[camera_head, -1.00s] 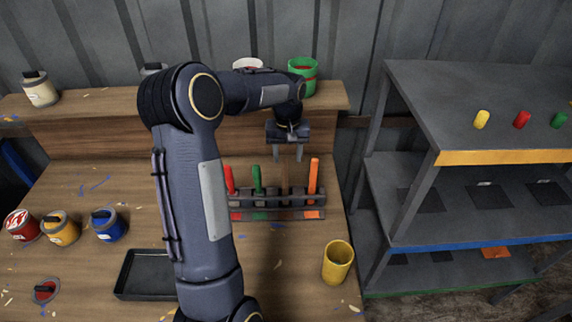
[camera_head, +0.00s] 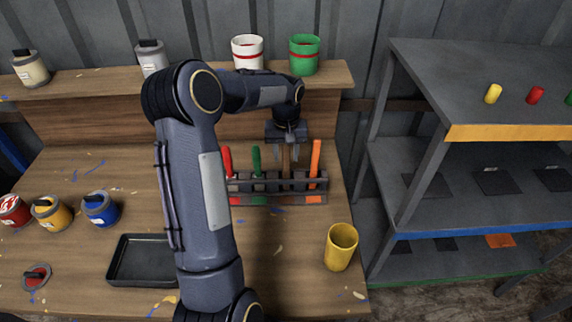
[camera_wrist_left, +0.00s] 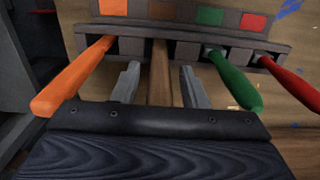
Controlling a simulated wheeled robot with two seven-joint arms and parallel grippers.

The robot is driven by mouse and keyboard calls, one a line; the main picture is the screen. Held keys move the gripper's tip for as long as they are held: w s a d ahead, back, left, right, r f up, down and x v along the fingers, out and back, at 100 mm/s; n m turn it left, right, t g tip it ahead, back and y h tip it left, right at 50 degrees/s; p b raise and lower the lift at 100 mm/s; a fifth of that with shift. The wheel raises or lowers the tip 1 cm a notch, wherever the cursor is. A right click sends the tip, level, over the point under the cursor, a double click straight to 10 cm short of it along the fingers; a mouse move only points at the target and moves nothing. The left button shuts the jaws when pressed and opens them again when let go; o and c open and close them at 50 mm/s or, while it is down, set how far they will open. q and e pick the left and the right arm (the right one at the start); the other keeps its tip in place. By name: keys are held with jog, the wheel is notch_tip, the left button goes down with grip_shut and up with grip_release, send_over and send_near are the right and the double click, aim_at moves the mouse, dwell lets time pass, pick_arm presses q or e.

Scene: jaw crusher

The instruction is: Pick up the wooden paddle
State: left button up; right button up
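The wooden paddle (camera_head: 286,161) has a plain brown handle and stands in the dark rack (camera_head: 262,185), between the green-handled tool (camera_head: 256,160) and the orange-handled tool (camera_head: 316,160). My left gripper (camera_head: 288,153) is above the rack at the top of that handle. In the left wrist view the gripper (camera_wrist_left: 160,84) is open, one finger on each side of the wooden paddle (camera_wrist_left: 160,62), with a gap on both sides. The handle's near end is hidden behind the gripper body. My right gripper is not in view.
A red-handled tool (camera_head: 227,161) stands in the rack too. A yellow cup (camera_head: 340,248) and a black tray (camera_head: 140,262) are on the bench. White (camera_head: 247,53) and green (camera_head: 304,56) buckets sit on the ledge behind. A metal shelf (camera_head: 440,130) stands right.

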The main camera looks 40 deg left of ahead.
pick_arm(q)
grip_shut()
